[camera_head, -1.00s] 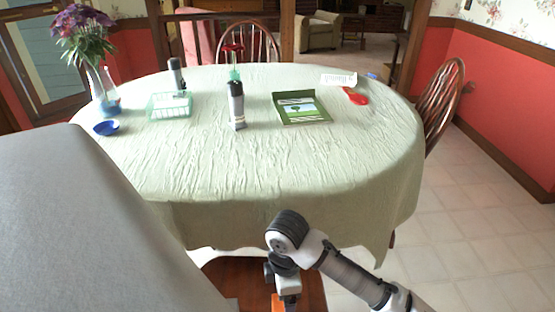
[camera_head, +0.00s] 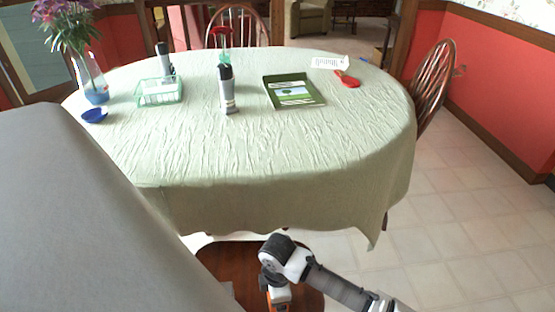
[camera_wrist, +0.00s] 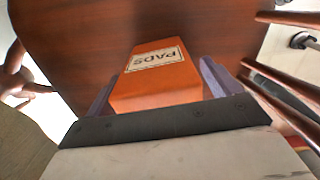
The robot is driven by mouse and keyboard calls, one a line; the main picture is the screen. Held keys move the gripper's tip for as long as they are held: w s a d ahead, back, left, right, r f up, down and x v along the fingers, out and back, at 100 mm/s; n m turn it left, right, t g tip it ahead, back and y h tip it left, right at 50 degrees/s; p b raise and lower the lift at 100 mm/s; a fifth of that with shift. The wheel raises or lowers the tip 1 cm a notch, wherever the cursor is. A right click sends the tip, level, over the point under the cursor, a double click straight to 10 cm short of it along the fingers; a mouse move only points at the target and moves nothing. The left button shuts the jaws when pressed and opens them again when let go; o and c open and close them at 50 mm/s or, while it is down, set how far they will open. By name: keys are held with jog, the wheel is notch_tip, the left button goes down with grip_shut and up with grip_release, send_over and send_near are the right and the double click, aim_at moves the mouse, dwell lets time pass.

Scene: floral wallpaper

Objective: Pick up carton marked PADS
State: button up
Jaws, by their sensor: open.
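The orange carton with a pale label marked PADS (camera_wrist: 155,85) is on a brown wooden seat or tabletop (camera_wrist: 85,40) in the wrist view. The label reads upside down there. My gripper (camera_wrist: 158,82) is open, with one purple-grey finger on each side of the carton. The near end of the carton is close to the gripper's dark palm edge. I cannot tell whether the fingers touch it. In the head view my gripper (camera_head: 279,293) is low over the brown wooden surface (camera_head: 235,270), with a bit of orange at its end.
The large cloth-covered table (camera_head: 250,145) stands ahead, holding a green basket (camera_head: 160,92), a dark-topped bottle (camera_head: 227,90), a green book or box (camera_head: 293,92), a red spoon (camera_head: 346,79) and a flower vase (camera_head: 92,80). A wooden chair (camera_head: 432,85) stands right. Tiled floor (camera_head: 460,200) is clear.

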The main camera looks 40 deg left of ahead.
jog(key=c, duration=1.1)
jog(key=shift+c, duration=0.2)
